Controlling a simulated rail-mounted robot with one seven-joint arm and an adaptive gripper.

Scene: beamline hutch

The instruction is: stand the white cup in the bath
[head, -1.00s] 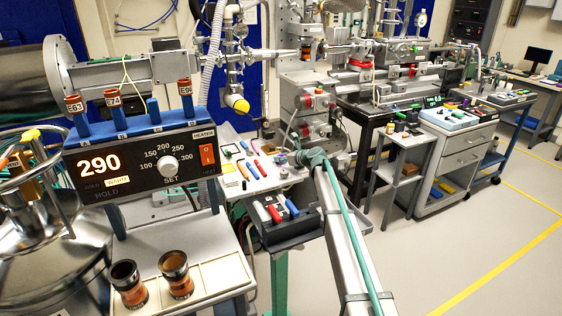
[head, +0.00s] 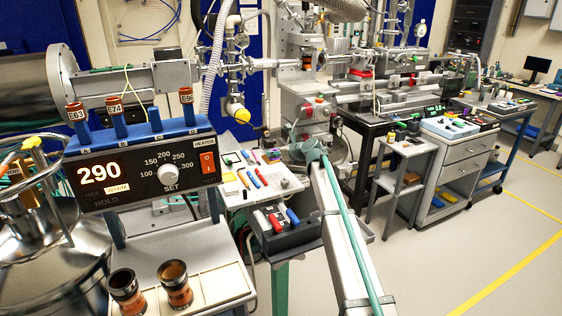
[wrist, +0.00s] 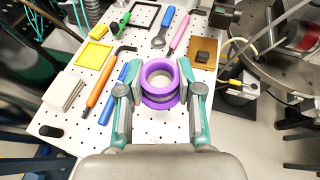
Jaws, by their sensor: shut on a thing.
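My gripper (wrist: 162,92) is shut around a round thing with a wide purple rim (wrist: 160,68) in the wrist view. A pale, greyish inside shows through the rim, and a grey-white band shows below it. I cannot tell for sure that this is the white cup. It is over the near part of a white perforated board (wrist: 68,115); I cannot tell whether it touches the board. In the head view my arm reaches to the right side of this board (head: 232,188), and its end hides the fingers and the held thing. I cannot pick out the bath with certainty.
A heater unit reading 290 (head: 140,172) and two brown pots (head: 174,284) are at left in the head view.

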